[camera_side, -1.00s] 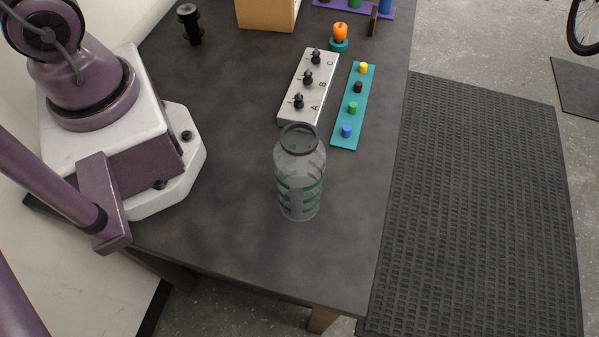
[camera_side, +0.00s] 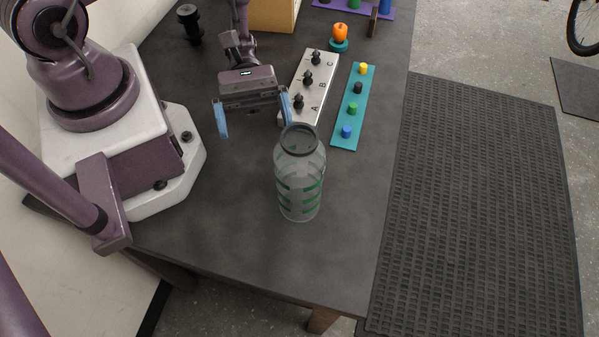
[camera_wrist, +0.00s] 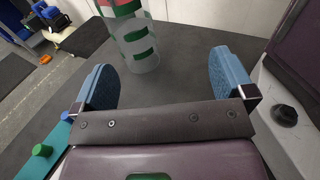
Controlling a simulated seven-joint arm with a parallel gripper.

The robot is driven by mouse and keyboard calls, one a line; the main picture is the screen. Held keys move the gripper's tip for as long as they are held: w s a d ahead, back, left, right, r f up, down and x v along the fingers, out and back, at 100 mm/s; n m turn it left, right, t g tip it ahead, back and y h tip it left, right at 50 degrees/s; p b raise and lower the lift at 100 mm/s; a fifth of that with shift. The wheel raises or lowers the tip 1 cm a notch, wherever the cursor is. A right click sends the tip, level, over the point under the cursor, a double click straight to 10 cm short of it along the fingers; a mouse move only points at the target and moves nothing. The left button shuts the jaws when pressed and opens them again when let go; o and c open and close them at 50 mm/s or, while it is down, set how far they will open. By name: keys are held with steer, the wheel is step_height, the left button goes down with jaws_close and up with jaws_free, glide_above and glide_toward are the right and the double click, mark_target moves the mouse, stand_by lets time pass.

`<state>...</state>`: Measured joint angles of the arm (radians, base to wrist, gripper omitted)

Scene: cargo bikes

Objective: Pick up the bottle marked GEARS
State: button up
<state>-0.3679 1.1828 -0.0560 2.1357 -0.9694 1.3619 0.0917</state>
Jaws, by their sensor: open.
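A clear bottle (camera_side: 300,178) with a dark rim and green bands stands upright near the front of the dark table. No GEARS mark can be read on it. My gripper (camera_side: 252,122) is open and empty, with blue finger pads spread apart. It is above the table, behind and to the left of the bottle in the side view. In the wrist view the bottle (camera_wrist: 137,45) shows beyond the two fingers, its top cut off by the frame edge. The gripper (camera_wrist: 165,85) does not touch it.
A grey switch panel (camera_side: 291,114) marked A, B, C and a teal strip (camera_side: 344,137) with coloured pegs lie behind the bottle. The table's front is clear.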

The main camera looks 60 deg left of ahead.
steer(key=shift+w+d+r+n+t+h, duration=0.1)
steer(key=shift+w+n+t+h, duration=0.1)
steer(key=shift+w+t, duration=0.25)
steer(key=shift+w+d+r+n+t+h, duration=0.1)
steer(key=shift+w+n+t+h, duration=0.15)
steer(key=shift+w, duration=0.25)
steer(key=shift+w+d+r+t, duration=0.15)
steer(key=shift+w+t, duration=0.15)
glide_toward(309, 193)
steer(key=d, duration=0.1)
steer(key=shift+s+d, duration=0.2)
steer(key=shift+d, duration=0.75)
steer(key=shift+s+d, duration=0.25)
steer(key=shift+d, duration=0.7)
steer(key=shift+s+d, duration=0.2)
steer(key=shift+d, duration=0.8)
steer(key=shift+c, duration=0.5)
steer(key=c, duration=0.9)
